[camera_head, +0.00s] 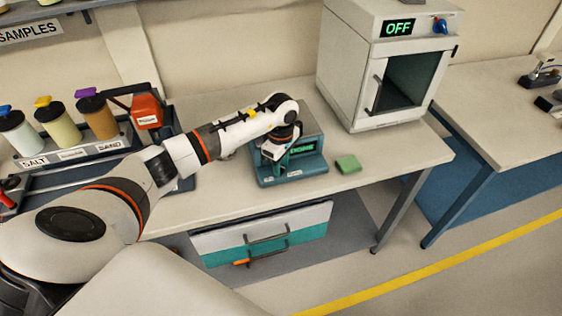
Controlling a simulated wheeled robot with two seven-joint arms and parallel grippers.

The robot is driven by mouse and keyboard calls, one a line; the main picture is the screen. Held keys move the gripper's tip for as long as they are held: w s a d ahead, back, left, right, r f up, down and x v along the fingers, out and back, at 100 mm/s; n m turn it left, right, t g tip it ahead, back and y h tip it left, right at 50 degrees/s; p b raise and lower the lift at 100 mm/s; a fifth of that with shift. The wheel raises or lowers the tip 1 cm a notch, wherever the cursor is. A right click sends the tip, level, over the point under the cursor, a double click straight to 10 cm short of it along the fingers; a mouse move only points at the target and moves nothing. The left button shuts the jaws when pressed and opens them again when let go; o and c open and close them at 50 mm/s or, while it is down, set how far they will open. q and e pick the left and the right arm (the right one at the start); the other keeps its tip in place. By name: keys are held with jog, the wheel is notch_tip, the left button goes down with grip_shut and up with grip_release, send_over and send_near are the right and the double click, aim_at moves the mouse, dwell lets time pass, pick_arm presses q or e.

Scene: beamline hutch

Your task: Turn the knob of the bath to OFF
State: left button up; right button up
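The bath appears to be the low blue-grey box (313,165) on the bench, with a small lit green display whose text is too small to read surely. My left arm reaches across from the left. My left gripper (268,158) points down at the left part of the box's front. My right gripper is not in view.
A white oven (350,75) with an OFF display and a blue knob (439,26) stands behind right. A green block (348,164) lies right of the bath. Labelled jars (58,122) and an orange-red object (147,111) stand left. A drawer unit (265,235) sits below the bench.

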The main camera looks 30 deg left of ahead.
pick_arm(q)
jog(key=shift+c, duration=0.5)
grip_shut()
